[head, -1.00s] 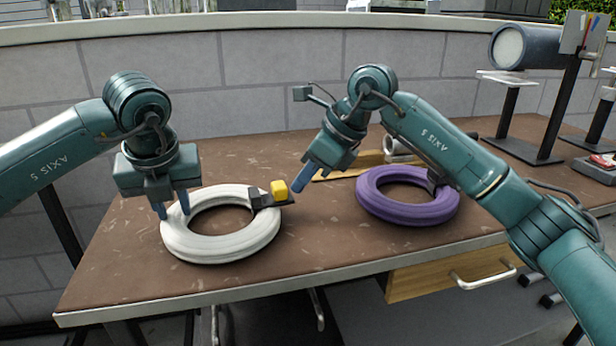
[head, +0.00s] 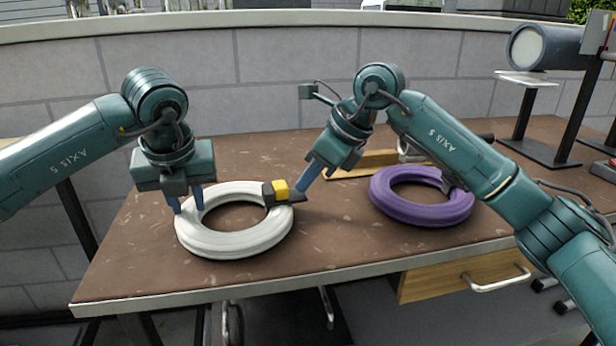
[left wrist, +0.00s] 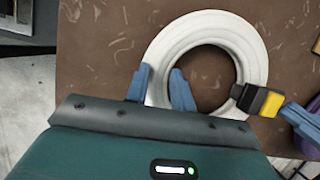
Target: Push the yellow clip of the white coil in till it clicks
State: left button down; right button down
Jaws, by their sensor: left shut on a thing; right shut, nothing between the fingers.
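The white coil (head: 222,247) lies flat on the table in the head view; it also shows in the left wrist view (left wrist: 165,50). Its yellow clip (head: 281,190) sits in a dark housing (head: 268,194) at the coil's right side, and shows in the left wrist view (left wrist: 269,103). My left gripper (head: 188,205) is shut on the coil's left wall, one finger on each side. My right gripper (head: 301,194) is shut and empty, its fingertips at the right side of the yellow clip, seemingly touching it.
A purple coil (head: 425,213) lies to the right on the brown table (head: 340,240). A wooden block (head: 365,160) is behind my right gripper. A grey cylinder on a stand (head: 545,47) is at the far right. Free table lies between the coils.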

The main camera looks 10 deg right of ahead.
pick_arm(q)
jog(key=shift+s+f, duration=0.1)
jog(key=shift+f, duration=0.15)
pick_arm(e)
jog(key=shift+w+d+r, duration=0.1)
jog(key=shift+d+r, duration=0.4)
jog(key=shift+d, duration=0.25)
jog(key=shift+d+r, duration=0.45)
jog(key=shift+d, duration=0.25)
notch_tip(320, 180, up, 7)
pick_arm(q)
jog(key=c, duration=0.8)
grip_release()
jog(key=shift+r, duration=0.1)
jog(key=shift+o, duration=0.2)
jog(key=shift+r, duration=0.1)
jog(key=shift+p+v, duration=1.1)
jog(key=shift+v, duration=1.35)
jog(key=w+p+v, duration=0.1)
jog(key=p+v, duration=0.3)
jog(key=v, duration=0.4)
jog(key=shift+r+p, duration=0.4)
jog(key=shift+r, duration=0.25)
pick_arm(e)
notch_tip(320, 180, up, 7)
